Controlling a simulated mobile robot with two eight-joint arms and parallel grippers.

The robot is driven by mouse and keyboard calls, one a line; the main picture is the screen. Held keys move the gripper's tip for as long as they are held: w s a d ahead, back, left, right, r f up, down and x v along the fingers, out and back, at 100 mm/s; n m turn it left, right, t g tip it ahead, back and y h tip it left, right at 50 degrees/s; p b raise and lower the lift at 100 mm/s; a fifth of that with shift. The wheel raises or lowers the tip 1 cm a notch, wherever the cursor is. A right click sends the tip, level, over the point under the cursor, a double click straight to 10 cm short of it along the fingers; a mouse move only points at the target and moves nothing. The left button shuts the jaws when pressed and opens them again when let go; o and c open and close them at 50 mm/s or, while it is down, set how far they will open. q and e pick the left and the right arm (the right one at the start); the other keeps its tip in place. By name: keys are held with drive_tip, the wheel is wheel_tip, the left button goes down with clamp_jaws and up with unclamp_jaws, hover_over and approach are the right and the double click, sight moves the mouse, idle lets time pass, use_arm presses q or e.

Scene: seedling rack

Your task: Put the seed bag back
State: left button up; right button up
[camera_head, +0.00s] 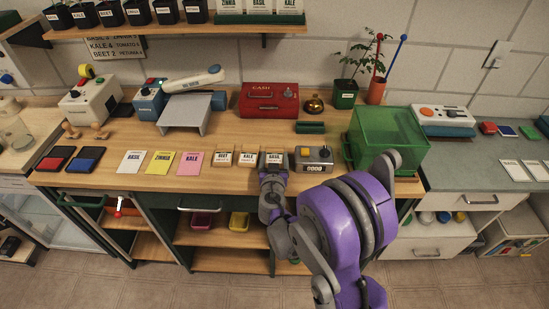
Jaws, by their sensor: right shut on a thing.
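My right gripper (273,172), on the purple arm, is at the front of the wooden counter (330,185), shut on a small seed bag (274,158). The bag's lower part is hidden by the gripper, and its label is too small to read surely. It is the rightmost of a row with a BEET bag (222,159) and a KALE bag (246,159). I cannot tell whether the held bag touches the counter. Three more bags, including a KALE bag (290,8), stand on the wall shelf (170,28). My left gripper is not in view.
A grey counter device (314,158) stands just right of the held bag. A green translucent box (388,138) is further right. White, yellow and pink cards (160,162) lie left of the bags. A red cash box (268,100) stands behind. Bare counter lies between.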

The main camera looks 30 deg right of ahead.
drive_tip(key=o, duration=1.4)
drive_tip(key=shift+r, duration=0.2)
drive_tip(key=v, duration=1)
drive_tip(key=shift+s+a, duration=0.25)
drive_tip(key=shift+s, duration=0.05)
drive_tip(key=s+a+n+g+y, duration=0.2)
drive_tip(key=s+a, duration=0.1)
drive_tip(key=s, duration=0.3)
drive_tip(key=s+a+f+n+g+y, duration=0.1)
drive_tip(key=s+a+n+g+y, duration=0.1)
drive_tip(key=s, duration=0.5)
drive_tip(key=s+a+f+n+g+y, duration=0.1)
drive_tip(key=s+a+n+g+y, duration=0.1)
drive_tip(key=s+a+g+y, duration=0.2)
drive_tip(key=shift+s+a, duration=0.15)
drive_tip(key=shift+s, duration=0.6)
drive_tip(key=shift+s+a, duration=0.1)
drive_tip(key=shift+s, duration=0.7)
